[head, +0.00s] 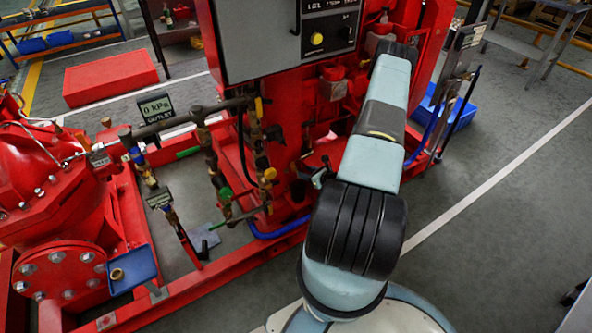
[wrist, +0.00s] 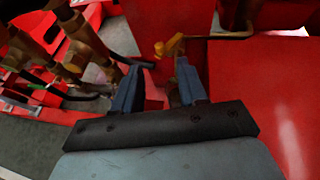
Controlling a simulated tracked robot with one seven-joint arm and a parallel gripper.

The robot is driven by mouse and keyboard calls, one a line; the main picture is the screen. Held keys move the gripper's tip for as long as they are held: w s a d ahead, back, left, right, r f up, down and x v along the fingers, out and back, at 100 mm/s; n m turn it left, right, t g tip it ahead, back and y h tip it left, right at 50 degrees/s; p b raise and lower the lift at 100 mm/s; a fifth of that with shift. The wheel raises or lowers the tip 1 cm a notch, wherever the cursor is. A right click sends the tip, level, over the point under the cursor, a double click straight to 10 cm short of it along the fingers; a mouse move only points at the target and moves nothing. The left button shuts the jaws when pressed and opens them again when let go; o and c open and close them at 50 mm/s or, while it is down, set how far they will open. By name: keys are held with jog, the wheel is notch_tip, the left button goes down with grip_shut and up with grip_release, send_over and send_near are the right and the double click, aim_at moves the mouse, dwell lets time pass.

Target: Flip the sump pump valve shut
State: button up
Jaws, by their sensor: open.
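My gripper (wrist: 160,72) shows in the wrist view with its two blue-grey fingers apart and nothing between them. A small yellow valve handle (wrist: 170,46) lies just beyond the fingertips, nearer the right finger, by a thin brass pipe. I cannot tell for certain whether this is the sump pump valve, and no label is readable there. In the head view, my arm covers part of the red pumpset, and I cannot make out the gripper clearly.
Brass pipework (wrist: 82,45) stands close left of the fingers, and a red panel (wrist: 262,85) fills the right. In the head view, a grey control box (head: 262,40) overhangs the pipes.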

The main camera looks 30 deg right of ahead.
aim_at(293, 166)
jog(key=x, duration=0.7)
jog(key=shift+c, duration=0.4)
grip_shut()
